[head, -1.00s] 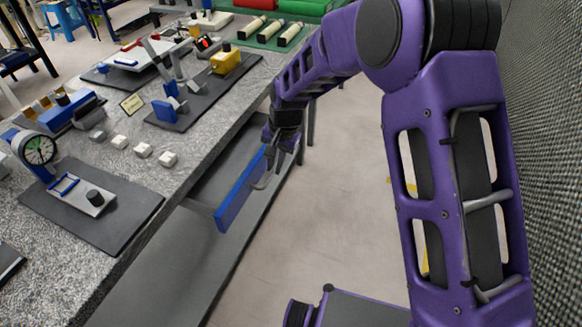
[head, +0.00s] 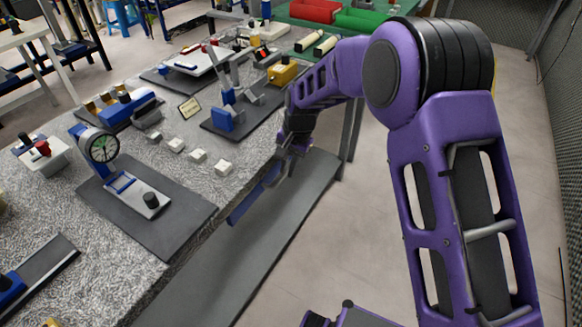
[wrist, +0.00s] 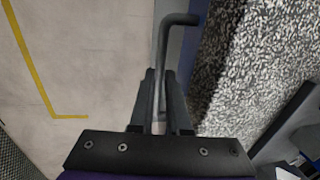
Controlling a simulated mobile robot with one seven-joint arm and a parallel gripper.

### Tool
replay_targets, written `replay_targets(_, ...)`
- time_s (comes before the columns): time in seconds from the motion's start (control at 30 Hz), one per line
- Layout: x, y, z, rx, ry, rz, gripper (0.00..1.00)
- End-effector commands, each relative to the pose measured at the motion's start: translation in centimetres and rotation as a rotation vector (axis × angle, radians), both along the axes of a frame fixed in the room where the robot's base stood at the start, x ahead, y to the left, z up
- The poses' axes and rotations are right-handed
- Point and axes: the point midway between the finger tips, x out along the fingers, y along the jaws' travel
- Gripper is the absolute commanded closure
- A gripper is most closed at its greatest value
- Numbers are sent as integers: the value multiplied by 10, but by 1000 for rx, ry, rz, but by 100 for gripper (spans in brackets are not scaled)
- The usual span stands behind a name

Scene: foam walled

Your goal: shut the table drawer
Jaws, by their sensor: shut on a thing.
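The table drawer shows in the head view as a blue front panel (head: 246,203) just under the table's edge. The drawer's inside is hidden from here. Its grey bar handle (wrist: 164,45) stands out from the front in the wrist view. My gripper (head: 283,168) is at the far part of the drawer front. In the wrist view my gripper (wrist: 161,78) is shut on the handle, with one dark finger on each side. The front lies close to the tabletop's edge, and I cannot tell whether a small gap remains.
The speckled tabletop (head: 225,180) holds a dial gauge stand (head: 101,148), several white blocks and a yellow device (head: 283,72). A grey lower shelf (head: 245,262) lies beneath the table. Bare floor is to the right, with a mesh wall (head: 558,150) beyond.

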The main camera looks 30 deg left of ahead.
Motion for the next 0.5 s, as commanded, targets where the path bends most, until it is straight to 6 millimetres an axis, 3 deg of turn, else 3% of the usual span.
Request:
replay_targets(0.33,0,6,2,14,-7,1,100)
replay_targets(0.37,1,7,3,15,-7,1,80)
replay_targets(0.5,0,6,2,14,-7,1,55)
